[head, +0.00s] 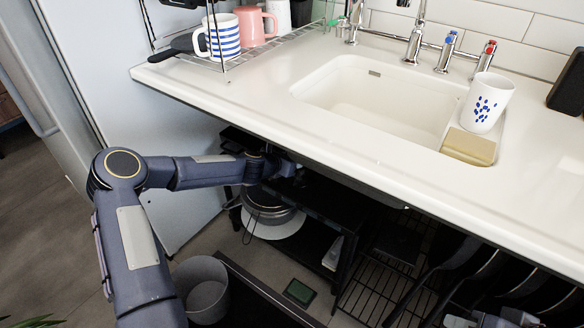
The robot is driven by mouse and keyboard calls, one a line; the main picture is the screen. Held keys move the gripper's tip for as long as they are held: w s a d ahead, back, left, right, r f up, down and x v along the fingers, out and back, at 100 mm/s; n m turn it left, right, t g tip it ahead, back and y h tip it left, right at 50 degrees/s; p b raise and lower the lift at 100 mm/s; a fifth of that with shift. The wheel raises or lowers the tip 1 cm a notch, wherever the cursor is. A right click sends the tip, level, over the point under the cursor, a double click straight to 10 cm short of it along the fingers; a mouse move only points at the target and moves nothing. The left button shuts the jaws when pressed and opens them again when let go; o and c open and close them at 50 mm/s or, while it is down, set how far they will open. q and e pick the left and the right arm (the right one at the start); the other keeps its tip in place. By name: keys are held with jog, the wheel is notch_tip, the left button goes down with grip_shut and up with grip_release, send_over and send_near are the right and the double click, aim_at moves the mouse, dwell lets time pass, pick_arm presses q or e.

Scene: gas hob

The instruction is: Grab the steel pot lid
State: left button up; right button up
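A round grey metal piece (266,203) sits on the shelf under the counter, above a pale round disc (278,228). It may be the steel pot lid, but shadow and my arm hide part of it, so I cannot tell lid from pot. My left arm reaches in from the left. My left gripper (287,170) is under the counter edge, just above and behind this piece. Its fingers are in shadow, and I cannot see whether they touch anything. Blue-grey parts at the bottom right edge may be my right gripper (508,318); its fingers are unclear.
The counter's front edge (330,163) overhangs the dark shelf. Above are a sink (375,100), a spotted cup (487,103), a sponge (468,147) and a rack with mugs (222,37). A grey bin (203,290) stands below left. Dark pans (500,275) stand in a rack at right.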

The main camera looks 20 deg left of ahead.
pick_arm(q)
jog(key=shift+w+d+f, duration=0.15)
jog(key=shift+w+f, duration=0.05)
jog(key=shift+w, duration=0.1)
jog(key=shift+c, duration=0.3)
jog(key=c, duration=0.9)
jog(key=shift+c, duration=1)
jog(key=shift+r, duration=0.2)
